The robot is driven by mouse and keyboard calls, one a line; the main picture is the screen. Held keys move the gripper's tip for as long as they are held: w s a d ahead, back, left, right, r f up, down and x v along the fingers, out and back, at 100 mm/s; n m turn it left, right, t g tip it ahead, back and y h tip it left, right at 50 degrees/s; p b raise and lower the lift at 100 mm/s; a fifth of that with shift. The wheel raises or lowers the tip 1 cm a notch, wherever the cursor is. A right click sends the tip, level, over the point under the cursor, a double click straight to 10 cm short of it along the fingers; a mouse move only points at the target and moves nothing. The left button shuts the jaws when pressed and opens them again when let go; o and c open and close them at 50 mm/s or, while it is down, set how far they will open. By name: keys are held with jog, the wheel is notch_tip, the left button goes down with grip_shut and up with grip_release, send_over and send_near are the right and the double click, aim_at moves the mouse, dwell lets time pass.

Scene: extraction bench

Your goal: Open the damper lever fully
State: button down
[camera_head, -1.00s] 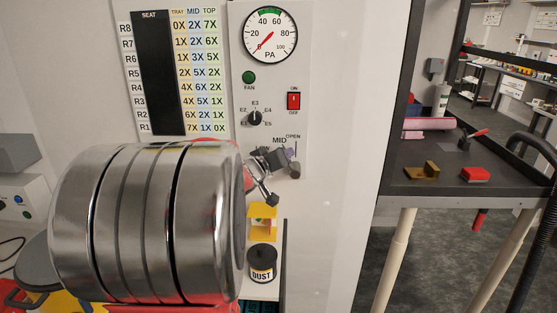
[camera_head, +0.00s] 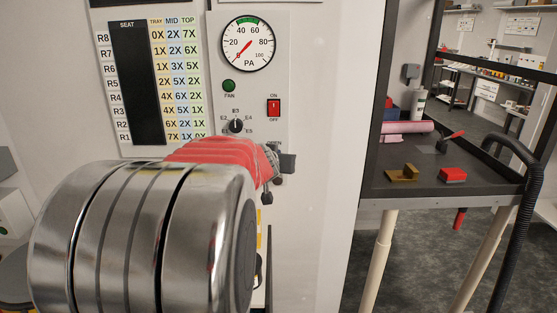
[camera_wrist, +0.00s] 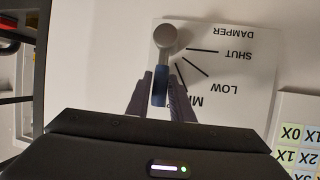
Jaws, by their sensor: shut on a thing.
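The damper lever (camera_wrist: 161,80) is a grey arm with a round pivot and a blue-grey handle. In the wrist view, where the panel appears upside down, it points down from its pivot, past the SHUT, LOW and MID lines. My gripper (camera_wrist: 161,98) is shut on the handle, a finger on either side. The damper panel (camera_wrist: 235,62) shows SHUT and LOW; MID is partly covered, and my gripper body covers the area below. In the head view my gripper (camera_head: 273,165) is at the panel behind my red arm, and the lever cannot be made out.
A pressure gauge (camera_head: 248,44) has its needle near the low end. A fan light (camera_head: 229,86), red switch (camera_head: 273,107) and selector knob (camera_head: 236,125) sit above my arm. A dark cart (camera_head: 440,187) with small items stands at right.

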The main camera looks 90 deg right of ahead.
jog(key=shift+s+f, duration=0.1)
jog(key=shift+f, duration=0.3)
jog(key=c, duration=2)
grip_release()
jog(key=o, duration=0.4)
jog(key=shift+r, duration=0.25)
jog(key=shift+o, duration=0.2)
jog(key=shift+a+r, duration=0.1)
jog(key=v, duration=1.3)
jog(key=shift+a, duration=0.25)
